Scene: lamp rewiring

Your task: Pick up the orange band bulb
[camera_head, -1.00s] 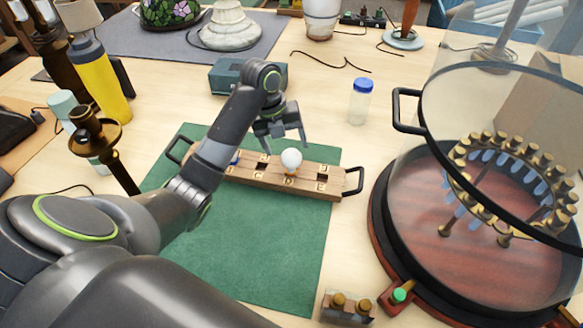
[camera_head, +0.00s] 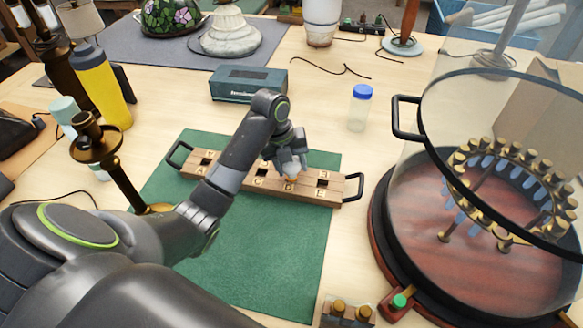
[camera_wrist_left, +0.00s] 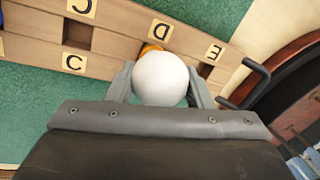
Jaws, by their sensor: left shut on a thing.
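The bulb is a white globe (camera_wrist_left: 160,80) with an orange band (camera_wrist_left: 151,48) at its base, seen in the left wrist view. My left gripper (camera_head: 291,165) is shut on it, with one finger on each side of the globe. The bulb is at the wooden block (camera_head: 262,190) with lettered slots, beside the letter D; I cannot tell whether its base is still in the slot. In the head view the gripper hides most of the bulb, with a little orange (camera_head: 292,178) showing below the fingers. My right gripper is not in view.
The block has black end handles and lies on a green mat (camera_head: 260,262). A glass-covered round stand (camera_head: 480,250) is at right. A blue-capped jar (camera_head: 360,108), a dark teal box (camera_head: 247,84), a brass candlestick (camera_head: 100,145) and a yellow bottle (camera_head: 102,85) stand around.

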